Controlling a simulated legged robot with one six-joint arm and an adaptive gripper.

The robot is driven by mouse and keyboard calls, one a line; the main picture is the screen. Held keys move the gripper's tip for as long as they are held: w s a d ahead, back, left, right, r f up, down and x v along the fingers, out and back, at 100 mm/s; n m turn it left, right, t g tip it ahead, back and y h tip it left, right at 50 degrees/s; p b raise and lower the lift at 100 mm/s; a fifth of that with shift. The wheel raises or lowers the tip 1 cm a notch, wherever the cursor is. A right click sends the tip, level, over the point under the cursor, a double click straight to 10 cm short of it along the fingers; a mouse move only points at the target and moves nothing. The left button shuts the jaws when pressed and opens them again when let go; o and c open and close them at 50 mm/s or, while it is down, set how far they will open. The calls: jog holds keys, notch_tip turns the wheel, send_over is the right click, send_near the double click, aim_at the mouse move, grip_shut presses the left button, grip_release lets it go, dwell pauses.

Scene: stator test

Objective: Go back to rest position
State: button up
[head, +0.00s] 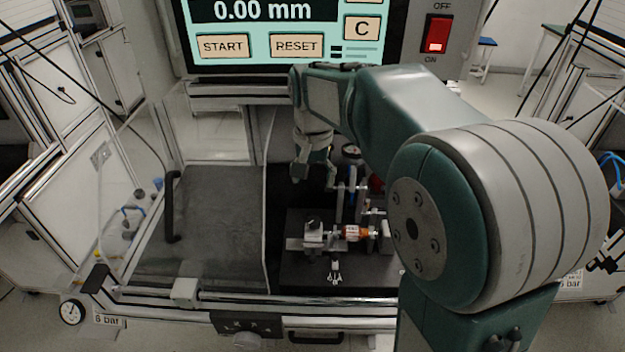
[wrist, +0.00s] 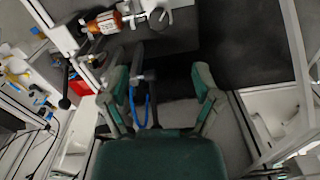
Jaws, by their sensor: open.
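My gripper (head: 312,170) hangs over the back of the dark test bench, below the display panel. In the wrist view its two green fingers (wrist: 160,80) are spread apart with nothing held between them. An orange-and-white cylindrical part (head: 352,232), perhaps the stator, sits in the metal fixture (head: 313,235) on the bench. It also shows at the top left of the wrist view (wrist: 104,22), apart from the fingers. My arm hides the right side of the bench in the head view.
A panel with a screen (head: 265,12) reading 0.00 mm and a red switch (head: 437,34) stands behind. Metal posts with a black lever (head: 340,200) stand close to my gripper. A gauge (head: 72,311) is front left.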

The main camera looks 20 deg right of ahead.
jog(key=s+r+n+t, duration=0.1)
jog(key=s+n+t, duration=0.4)
jog(key=s, duration=1.6)
jog(key=shift+t, duration=0.3)
